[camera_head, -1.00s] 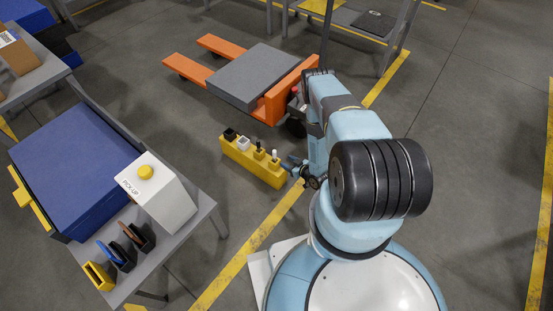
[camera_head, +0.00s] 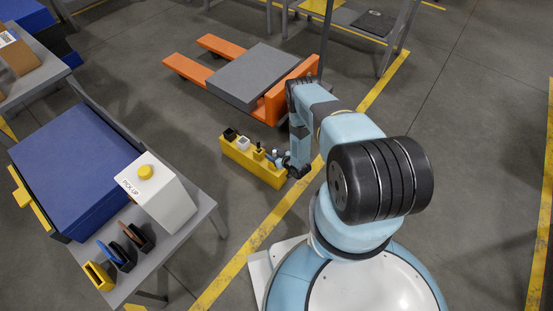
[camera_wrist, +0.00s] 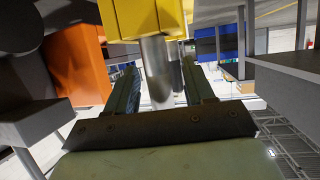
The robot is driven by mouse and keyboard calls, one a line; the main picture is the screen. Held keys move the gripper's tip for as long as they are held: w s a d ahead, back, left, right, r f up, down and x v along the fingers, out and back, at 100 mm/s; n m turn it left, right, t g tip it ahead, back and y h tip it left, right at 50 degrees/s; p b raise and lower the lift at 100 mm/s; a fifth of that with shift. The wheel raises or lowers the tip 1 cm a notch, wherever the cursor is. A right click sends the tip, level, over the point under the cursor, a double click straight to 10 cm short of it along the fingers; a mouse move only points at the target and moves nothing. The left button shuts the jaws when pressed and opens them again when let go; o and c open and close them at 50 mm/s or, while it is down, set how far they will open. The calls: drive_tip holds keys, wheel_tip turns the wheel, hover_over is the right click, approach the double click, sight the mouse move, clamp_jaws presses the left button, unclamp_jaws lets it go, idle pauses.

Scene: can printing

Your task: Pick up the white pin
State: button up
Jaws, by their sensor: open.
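The yellow rack (camera_head: 240,157) stands on the floor left of my arm, with a black, a white and a dark-topped piece in a row. The white pin is at its right end, mostly hidden in the head view by my gripper (camera_head: 280,158). In the wrist view the rack (camera_wrist: 135,18) is at the top, and a pale grey-white cylinder (camera_wrist: 155,65), apparently the pin, extends down from it. My gripper (camera_wrist: 160,90) is open, with one finger on each side of this cylinder. I cannot tell whether either finger touches it.
An orange pallet truck (camera_head: 284,97) with a grey slab (camera_head: 250,75) stands behind the rack. A table at left holds a blue pad (camera_head: 75,165) and a white box with a yellow button (camera_head: 146,172). Floor to the right is clear.

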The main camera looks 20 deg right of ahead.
drive_tip(key=shift+w+a+f, duration=0.1)
drive_tip(key=shift+w+a, duration=0.05)
drive_tip(key=shift+w, duration=0.15)
drive_tip(key=shift+c, duration=0.2)
clamp_jaws()
